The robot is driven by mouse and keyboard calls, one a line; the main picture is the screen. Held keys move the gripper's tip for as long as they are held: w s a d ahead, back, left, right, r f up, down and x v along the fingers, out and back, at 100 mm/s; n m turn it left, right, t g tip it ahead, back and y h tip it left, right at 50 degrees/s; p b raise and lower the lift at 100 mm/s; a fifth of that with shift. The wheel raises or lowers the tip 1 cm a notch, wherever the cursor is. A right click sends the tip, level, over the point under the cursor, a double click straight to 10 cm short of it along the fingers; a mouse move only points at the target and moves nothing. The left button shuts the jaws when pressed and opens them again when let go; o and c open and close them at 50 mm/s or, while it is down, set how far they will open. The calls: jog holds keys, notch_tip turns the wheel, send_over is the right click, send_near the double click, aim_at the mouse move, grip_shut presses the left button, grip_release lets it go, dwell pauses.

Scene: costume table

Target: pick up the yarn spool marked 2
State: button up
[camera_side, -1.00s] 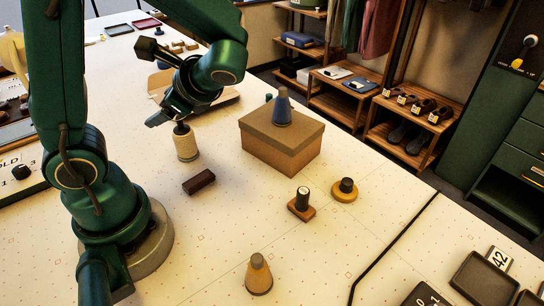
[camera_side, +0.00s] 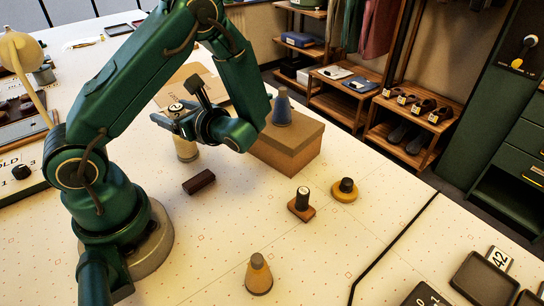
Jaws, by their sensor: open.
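A cream spool (camera_side: 186,152) stands upright on the table at the left middle, its upper part hidden behind my gripper. My gripper (camera_side: 168,115) is open, over the top of this spool in the picture; I cannot tell whether they touch. A small pale round face with a dark mark (camera_side: 176,107) shows by the fingers, too small to read surely.
The cardboard box (camera_side: 292,150) stands right of my gripper, close to my wrist in the picture. A dark brown block (camera_side: 198,181) lies in front of the cream spool. A yellow disc with a dark knob (camera_side: 344,192) stands at the right. The front middle table is mostly clear.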

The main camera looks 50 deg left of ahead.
jog(key=shift+s+a+f, duration=0.15)
jog(key=shift+a, duration=0.45)
grip_shut()
dwell(1.1)
